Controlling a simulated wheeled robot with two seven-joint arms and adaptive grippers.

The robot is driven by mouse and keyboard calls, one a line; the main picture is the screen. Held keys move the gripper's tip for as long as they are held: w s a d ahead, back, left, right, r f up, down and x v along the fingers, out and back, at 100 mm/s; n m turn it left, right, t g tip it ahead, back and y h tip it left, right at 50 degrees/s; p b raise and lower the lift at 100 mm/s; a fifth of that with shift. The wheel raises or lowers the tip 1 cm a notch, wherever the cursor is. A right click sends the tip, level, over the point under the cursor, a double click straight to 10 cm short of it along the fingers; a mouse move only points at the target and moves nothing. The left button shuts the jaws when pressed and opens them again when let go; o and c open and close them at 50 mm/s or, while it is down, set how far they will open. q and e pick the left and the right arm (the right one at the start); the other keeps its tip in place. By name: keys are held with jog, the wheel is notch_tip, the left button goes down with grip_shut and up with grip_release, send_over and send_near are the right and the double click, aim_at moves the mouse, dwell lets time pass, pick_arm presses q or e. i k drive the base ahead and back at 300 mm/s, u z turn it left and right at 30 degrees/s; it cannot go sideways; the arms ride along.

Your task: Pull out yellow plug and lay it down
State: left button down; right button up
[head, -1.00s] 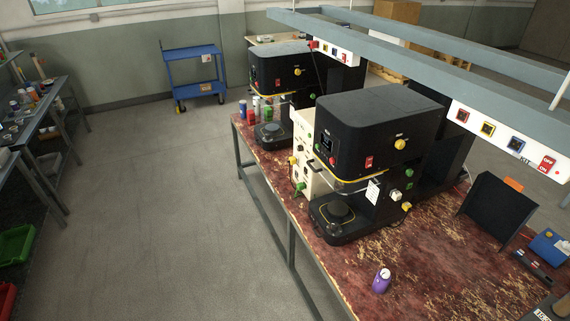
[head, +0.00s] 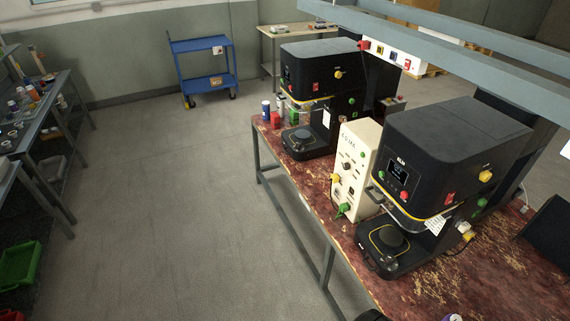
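A yellow plug (head: 335,178) sits on the front of the cream control box (head: 354,165), at its left edge. A green plug (head: 343,210) is lower on the same box. The box stands upright on the worn red bench between two black seaming machines. Another yellow plug-like part (head: 469,236) shows low at the right side of the nearer seamer. Neither of my grippers can be made out in the head view. A small dark shape cut off at the bottom edge is too little shown to identify.
The nearer seamer (head: 450,160) stands right of the box, the farther seamer (head: 322,80) behind it. Cans (head: 266,109) stand at the bench's far left corner. An overhead rail (head: 450,60) crosses above. The floor (head: 180,210) left of the bench is clear up to the side shelf (head: 50,130).

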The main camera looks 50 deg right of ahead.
aim_at(335, 177)
jog(key=u, duration=0.05)
jog(key=i, duration=1.8)
jog(key=z, duration=0.9)
jog(key=i, duration=0.9)
jog(key=z, duration=1.55)
jog(key=i, duration=0.5)
jog(key=z, duration=0.3)
